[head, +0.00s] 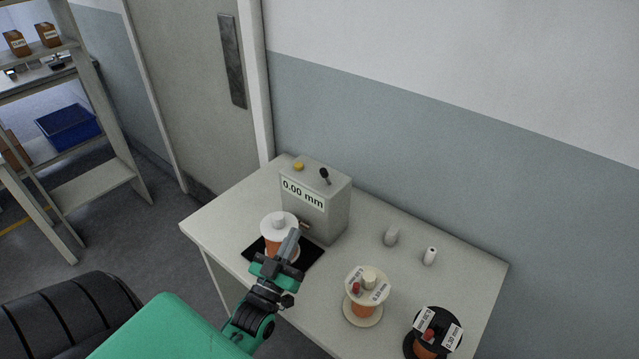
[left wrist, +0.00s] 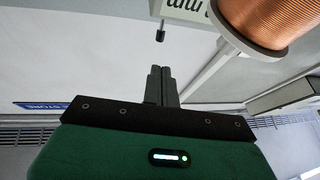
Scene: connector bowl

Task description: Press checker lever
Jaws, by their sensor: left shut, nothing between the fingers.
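The checker (head: 335,215) is a grey box at the back of the table, reading "0.00 mm" on its front. A black-knobbed lever (head: 324,174) stands on its top beside a yellow button (head: 298,166). In the left wrist view a black-tipped lever (left wrist: 160,36) shows just beyond my fingertips, next to part of the checker (left wrist: 190,8). My left gripper (head: 292,238) is shut and empty, in front of the checker and apart from the lever. Its closed fingers (left wrist: 161,72) also show in the left wrist view. My right gripper is in neither view.
A copper-wound spool (head: 270,222) stands on a black mat (head: 312,254), partly behind my gripper; copper wire (left wrist: 265,15) shows in the left wrist view. Two more spools (head: 364,308) (head: 430,340) and two small white cylinders (head: 391,236) (head: 429,256) stand to the right.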

